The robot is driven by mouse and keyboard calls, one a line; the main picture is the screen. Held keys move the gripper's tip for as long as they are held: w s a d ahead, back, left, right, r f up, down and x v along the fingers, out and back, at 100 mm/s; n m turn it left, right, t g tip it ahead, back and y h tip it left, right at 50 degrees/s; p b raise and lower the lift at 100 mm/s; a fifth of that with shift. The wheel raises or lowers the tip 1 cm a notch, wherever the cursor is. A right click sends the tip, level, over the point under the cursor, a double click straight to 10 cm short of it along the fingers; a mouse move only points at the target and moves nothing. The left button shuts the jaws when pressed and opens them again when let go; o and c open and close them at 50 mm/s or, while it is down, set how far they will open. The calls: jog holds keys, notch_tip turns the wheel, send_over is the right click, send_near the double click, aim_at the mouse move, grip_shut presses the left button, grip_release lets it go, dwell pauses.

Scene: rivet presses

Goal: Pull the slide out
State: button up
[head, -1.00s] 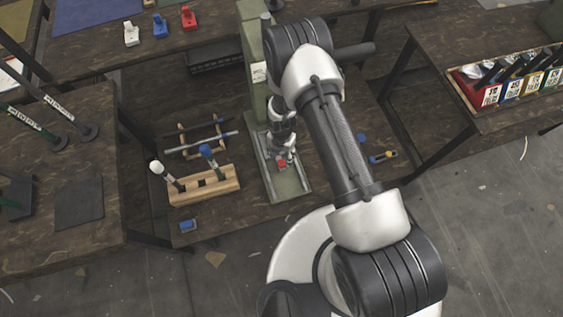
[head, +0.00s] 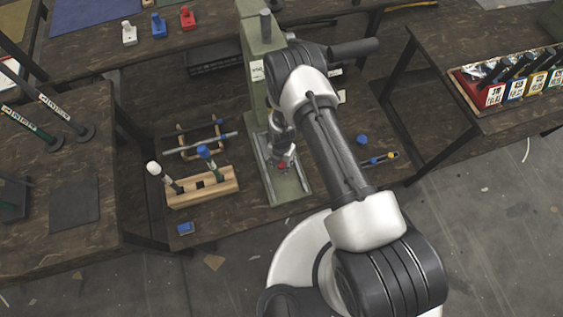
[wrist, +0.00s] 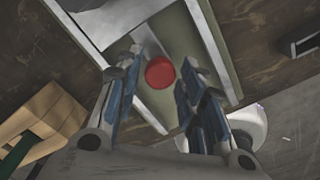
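The green press (head: 256,72) stands on the middle table, with its slide channel (head: 287,183) running toward me between two pale rails. A round red knob (wrist: 160,72) shows in the wrist view over the green bed; in the head view the red knob (head: 282,165) is partly hidden by my gripper (head: 284,154). In the wrist view my gripper (wrist: 163,84) is open, with one blue-padded finger on each side of the knob. A gap shows on both sides, so it is not clamped. The slide body is mostly hidden.
A wooden rack (head: 203,188) with a white-topped and a blue-topped tool stands left of the press. A small blue block (head: 185,228) lies at the front edge. A blue knob (head: 361,139) and a small blue and yellow piece (head: 380,160) lie to the right.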

grip_shut()
jog(key=shift+s, duration=0.1)
dwell(0.4)
jog(key=s+d+p, duration=0.1)
jog(key=s, duration=0.4)
jog(key=s+d+p, duration=0.1)
jog(key=s+d, duration=0.1)
jog(key=s, duration=0.3)
jog(key=s+d+p, duration=0.1)
jog(key=s, duration=0.4)
jog(key=shift+d+p, duration=0.2)
jog(key=shift+p, duration=0.15)
jog(key=shift+s+d, duration=0.1)
jog(key=shift+s, duration=0.3)
jog(key=shift+o, duration=0.2)
grip_release()
jog(key=shift+s, duration=0.1)
jog(key=o, duration=0.3)
jog(key=shift+w, duration=0.2)
